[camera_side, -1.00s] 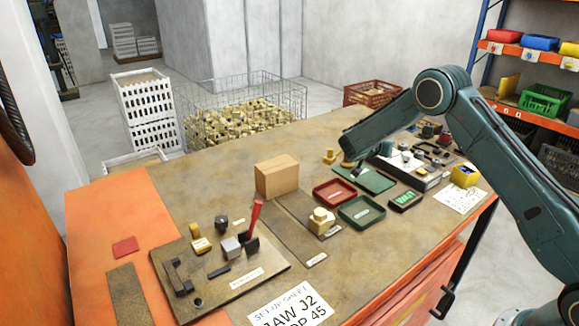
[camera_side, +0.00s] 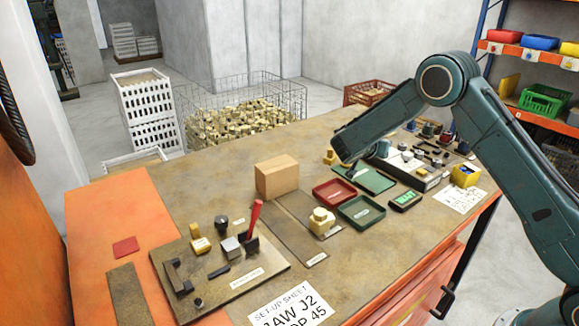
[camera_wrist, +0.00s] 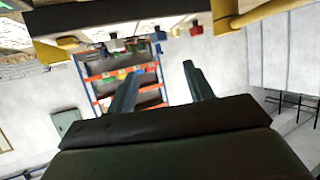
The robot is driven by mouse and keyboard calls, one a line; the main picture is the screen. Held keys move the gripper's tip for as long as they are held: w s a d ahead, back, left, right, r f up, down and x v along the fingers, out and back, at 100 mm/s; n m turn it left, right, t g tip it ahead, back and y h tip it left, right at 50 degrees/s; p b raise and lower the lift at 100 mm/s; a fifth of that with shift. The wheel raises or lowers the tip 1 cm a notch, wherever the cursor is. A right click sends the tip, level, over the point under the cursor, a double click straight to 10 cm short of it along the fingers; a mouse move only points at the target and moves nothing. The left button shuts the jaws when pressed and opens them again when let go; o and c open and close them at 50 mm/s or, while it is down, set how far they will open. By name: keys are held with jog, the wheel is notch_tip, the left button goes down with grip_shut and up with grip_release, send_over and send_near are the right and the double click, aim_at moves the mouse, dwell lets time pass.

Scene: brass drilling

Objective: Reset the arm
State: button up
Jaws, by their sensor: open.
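My gripper (camera_wrist: 164,68) is open in the wrist view, its two blue-grey fingers apart with nothing between them. Past the fingers the orange-beamed shelf rack (camera_wrist: 105,90) shows. In the side view my arm is bent, its elbow raised over the right part of the workbench (camera_side: 200,185). Its forearm slopes down to the left, ending near the dark green tray (camera_side: 375,181). The fingers cannot be made out clearly there. A brass part (camera_side: 321,221) sits in front of the red tray (camera_side: 334,191), apart from my arm.
A green tray (camera_side: 361,212), a cardboard box (camera_side: 277,177) and a black readout (camera_side: 405,200) stand near the forearm. A fixture plate (camera_side: 215,283) with a red-handled clamp (camera_side: 255,218) is at front left. A wire basket (camera_side: 245,115) stands beyond the bench. The bench's back left is clear.

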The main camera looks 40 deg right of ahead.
jog(key=s+a+r+n+y, duration=0.2)
jog(key=s+a+r+y, duration=0.15)
jog(key=s+r, duration=0.35)
jog(key=s+a+r+n+y, duration=0.25)
jog(key=s+a+r, duration=0.25)
jog(key=s+r, duration=0.25)
jog(key=s+a+n+y, duration=0.3)
jog(key=s+a+n, duration=0.1)
jog(key=s, duration=0.8)
jog(key=s+a+n+y, duration=0.3)
jog(key=s+a+n, duration=0.2)
jog(key=s, duration=0.6)
jog(key=shift+s+a+r, duration=0.35)
jog(key=shift+a+r, duration=0.05)
jog(key=shift+a, duration=0.75)
